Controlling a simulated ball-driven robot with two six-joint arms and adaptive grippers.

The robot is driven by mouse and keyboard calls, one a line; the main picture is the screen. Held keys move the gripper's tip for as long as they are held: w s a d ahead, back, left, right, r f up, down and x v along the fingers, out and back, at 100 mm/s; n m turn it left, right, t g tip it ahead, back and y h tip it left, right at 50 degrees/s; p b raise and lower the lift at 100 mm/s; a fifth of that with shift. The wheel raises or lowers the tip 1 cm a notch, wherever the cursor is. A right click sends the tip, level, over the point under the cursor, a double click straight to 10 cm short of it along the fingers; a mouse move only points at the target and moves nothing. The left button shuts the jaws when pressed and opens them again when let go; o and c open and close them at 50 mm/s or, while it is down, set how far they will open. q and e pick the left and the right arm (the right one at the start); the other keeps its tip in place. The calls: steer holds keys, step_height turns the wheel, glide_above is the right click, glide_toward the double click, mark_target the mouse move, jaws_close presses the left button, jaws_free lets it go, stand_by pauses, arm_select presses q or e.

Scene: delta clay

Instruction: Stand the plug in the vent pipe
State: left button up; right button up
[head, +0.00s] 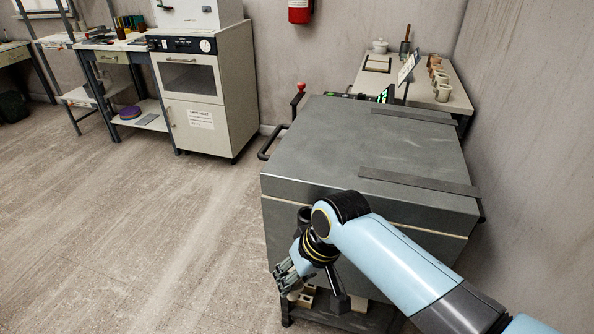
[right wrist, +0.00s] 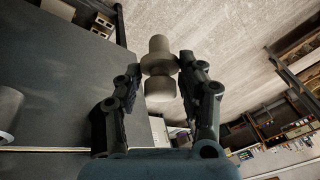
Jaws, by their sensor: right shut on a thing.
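My right gripper (head: 284,281) is in front of the grey kiln (head: 365,135), low by its front left corner. In the right wrist view, the fingers (right wrist: 160,72) are shut on the plug (right wrist: 158,48), a pale beige stepped piece with a wide collar. The plug's narrower end points away from the palm. A grey cylinder (right wrist: 8,112) stands out from the dark kiln side at the left edge of the right wrist view; it may be the vent pipe. In the head view, a dark round part (head: 305,213) shows behind my wrist; I cannot tell what it is. My left gripper is out of view.
Pale blocks (head: 306,297) lie on a low shelf under the kiln. A bench (head: 455,100) with several small pots stands at the back right against the wall. A white oven cabinet (head: 203,90) and worktables stand at the back left. The floor left of the kiln is clear.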

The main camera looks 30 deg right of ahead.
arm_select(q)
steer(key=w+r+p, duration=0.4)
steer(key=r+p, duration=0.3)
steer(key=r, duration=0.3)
arm_select(e)
steer(key=w+d+r+n+t+b, duration=0.1)
steer(key=w+d+r, duration=0.2)
steer(key=w+d+r+n+t+h+b, duration=0.1)
steer(key=w+d+r, duration=0.2)
steer(key=w+d+r+n+b, duration=0.1)
steer(key=w+d+r, duration=0.2)
steer(key=d, duration=0.1)
steer(key=shift+w+r+t, duration=0.4)
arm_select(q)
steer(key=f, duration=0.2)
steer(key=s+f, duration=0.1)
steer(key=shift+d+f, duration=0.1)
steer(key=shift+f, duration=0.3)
arm_select(e)
steer(key=shift+r, duration=0.1)
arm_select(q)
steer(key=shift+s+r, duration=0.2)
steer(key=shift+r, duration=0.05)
arm_select(e)
steer(key=shift+f, duration=0.4)
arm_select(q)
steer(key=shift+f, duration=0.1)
arm_select(e)
steer(key=shift+f, duration=0.2)
